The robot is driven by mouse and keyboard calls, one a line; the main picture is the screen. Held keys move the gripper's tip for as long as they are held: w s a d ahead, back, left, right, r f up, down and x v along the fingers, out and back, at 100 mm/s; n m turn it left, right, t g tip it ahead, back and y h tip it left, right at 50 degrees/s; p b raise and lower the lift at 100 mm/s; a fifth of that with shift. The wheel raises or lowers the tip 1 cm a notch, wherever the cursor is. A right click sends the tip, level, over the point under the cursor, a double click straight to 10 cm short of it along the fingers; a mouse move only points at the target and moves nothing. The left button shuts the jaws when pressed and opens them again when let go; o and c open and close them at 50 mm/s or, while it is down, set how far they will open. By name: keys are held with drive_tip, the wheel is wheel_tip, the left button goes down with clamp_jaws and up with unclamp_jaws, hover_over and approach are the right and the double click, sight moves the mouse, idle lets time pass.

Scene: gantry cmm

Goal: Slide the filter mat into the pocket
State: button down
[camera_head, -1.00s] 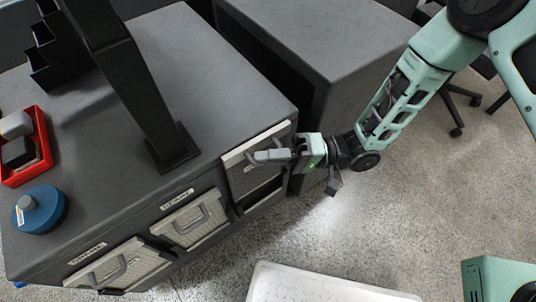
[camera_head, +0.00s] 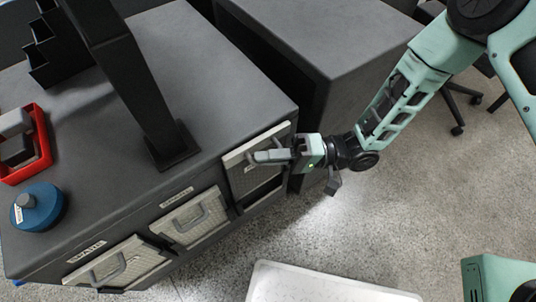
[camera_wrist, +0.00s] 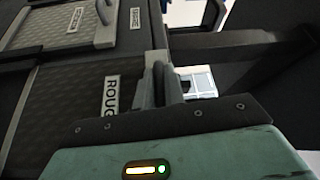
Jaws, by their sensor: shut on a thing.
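The filter mat (camera_head: 240,164) is a pale framed panel with a dark textured face. It stands at the right-hand pocket (camera_head: 262,194) in the front of the dark grey cabinet, with a dark opening showing below it. My gripper (camera_head: 272,156) is at the mat's front and shut on its handle, most of which the fingers hide. In the wrist view, the mat's textured face (camera_wrist: 60,105) carries a label reading "ROUG", partly cut off. My fingers (camera_wrist: 165,85) are close together beside that label. How deep the mat sits in the pocket cannot be told.
Two more handled mats, a middle one (camera_head: 190,218) and a left one (camera_head: 120,264), sit in the same front under labels. A black post (camera_head: 150,100), red tray (camera_head: 42,150) and blue round object (camera_head: 40,208) stand on top. A white panel (camera_head: 325,285) lies low in front.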

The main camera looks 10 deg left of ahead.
sight(245, 175)
drive_tip(key=shift+f+b, duration=0.45)
drive_tip(key=shift+f, duration=0.2)
idle(0.3)
drive_tip(key=shift+f+b, duration=0.55)
drive_tip(key=shift+f, duration=0.5)
drive_tip(key=shift+f+b, duration=1)
drive_tip(key=shift+f, duration=0.4)
